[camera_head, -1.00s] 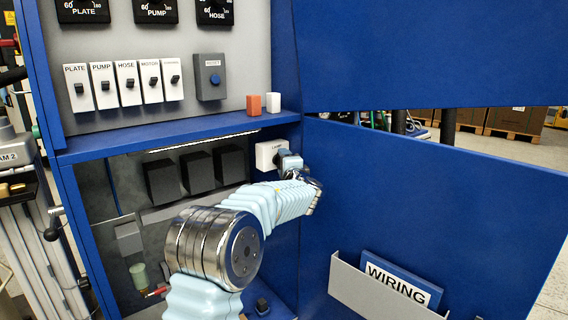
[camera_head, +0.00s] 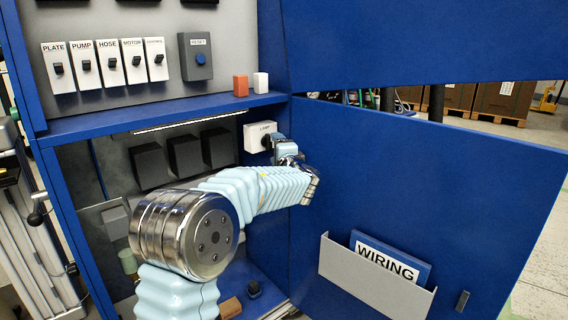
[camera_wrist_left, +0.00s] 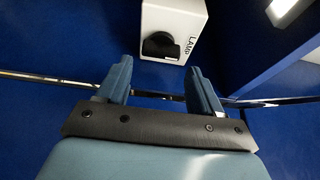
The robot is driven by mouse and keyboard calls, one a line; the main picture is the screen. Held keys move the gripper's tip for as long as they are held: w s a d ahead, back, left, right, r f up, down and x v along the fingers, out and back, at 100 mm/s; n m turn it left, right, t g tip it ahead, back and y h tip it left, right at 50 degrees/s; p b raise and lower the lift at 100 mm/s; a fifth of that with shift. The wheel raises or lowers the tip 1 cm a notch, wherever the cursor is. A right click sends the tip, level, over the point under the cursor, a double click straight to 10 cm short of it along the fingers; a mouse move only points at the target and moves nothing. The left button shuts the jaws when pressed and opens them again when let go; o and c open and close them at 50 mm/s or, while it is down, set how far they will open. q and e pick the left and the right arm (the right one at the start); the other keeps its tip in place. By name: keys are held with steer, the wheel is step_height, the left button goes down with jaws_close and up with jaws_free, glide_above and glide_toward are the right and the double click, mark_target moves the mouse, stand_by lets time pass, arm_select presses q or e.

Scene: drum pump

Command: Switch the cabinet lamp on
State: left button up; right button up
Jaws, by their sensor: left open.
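The white lamp switch box (camera_head: 258,136), labelled LAMP, is on the cabinet's inner right wall below the shelf. In the left wrist view the box (camera_wrist_left: 185,14) shows a black knob (camera_wrist_left: 160,44) on its face. My left gripper (camera_head: 284,148) is at the box in the head view, and its wrist partly hides the knob there. In the left wrist view the open fingers of the left gripper (camera_wrist_left: 160,84) point at the box, with the knob ahead between them and the gap empty. A pale lamp strip (camera_head: 190,122) runs under the shelf. My right gripper is not in view.
The open blue door (camera_head: 420,180) stands right of my arm, with a grey pocket (camera_head: 360,278) holding a WIRING folder (camera_head: 388,264). Black blocks (camera_head: 184,155) are inside the cabinet. A red block (camera_head: 240,86) and a white block (camera_head: 261,83) stand on the shelf.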

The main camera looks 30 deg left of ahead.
arm_select(q)
steer(key=b+v, duration=0.1)
steer(key=v, duration=0.8)
steer(key=shift+s, duration=0.15)
steer(key=shift+d, duration=0.1)
